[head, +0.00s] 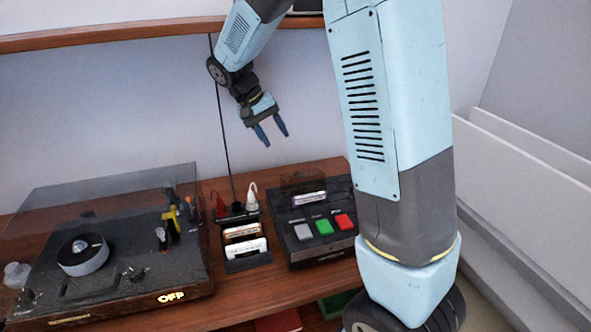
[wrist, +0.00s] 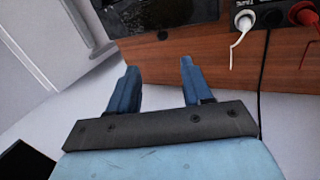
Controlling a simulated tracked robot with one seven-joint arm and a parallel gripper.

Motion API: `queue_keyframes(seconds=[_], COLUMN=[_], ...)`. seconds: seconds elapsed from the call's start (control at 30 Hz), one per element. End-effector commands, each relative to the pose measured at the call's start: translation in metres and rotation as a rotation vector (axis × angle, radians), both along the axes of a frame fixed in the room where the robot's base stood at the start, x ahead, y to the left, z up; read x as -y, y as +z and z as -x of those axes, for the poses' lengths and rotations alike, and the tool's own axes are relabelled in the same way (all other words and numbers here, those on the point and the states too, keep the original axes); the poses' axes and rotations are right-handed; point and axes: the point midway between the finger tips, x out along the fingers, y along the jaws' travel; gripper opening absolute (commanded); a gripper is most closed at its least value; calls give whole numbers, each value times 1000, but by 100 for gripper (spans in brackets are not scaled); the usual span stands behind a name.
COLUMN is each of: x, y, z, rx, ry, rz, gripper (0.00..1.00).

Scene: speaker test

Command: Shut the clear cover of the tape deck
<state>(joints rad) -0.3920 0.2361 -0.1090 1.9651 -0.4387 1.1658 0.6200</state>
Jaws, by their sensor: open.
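The tape deck (head: 330,243) is a dark box on the wooden shelf, with a grey, a green and a red button on its front. Its clear cover (head: 303,183) appears to stand raised at the back of the deck, above a light cassette (head: 309,198). My gripper (head: 275,138) is open and empty, pointing down above and behind the deck, apart from it. In the wrist view my two blue fingers (wrist: 157,70) are spread. A dark box at the top there seems to be the deck (wrist: 160,14); its cover cannot be made out.
A turntable (head: 110,275) with a raised clear lid (head: 90,205) stands at the left. Between it and the deck are a cassette rack (head: 246,264) and a socket block with red and white plugs (head: 251,200). A wooden shelf (head: 130,34) runs above.

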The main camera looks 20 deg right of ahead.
Motion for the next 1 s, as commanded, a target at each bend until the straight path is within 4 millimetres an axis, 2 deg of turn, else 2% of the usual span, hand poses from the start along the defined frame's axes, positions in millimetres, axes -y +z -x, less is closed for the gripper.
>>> queue_keyframes(seconds=[0.17,0.37,0.8,1.0], x=[-4,4,40,53], y=[-10,-27,-94,-118], z=[-9,-8,-3,-2], rx=[-8,-11,-11,-10], ry=[-5,-6,-6,-5], rz=[26,30,29,28], gripper=[50,50,50,50])
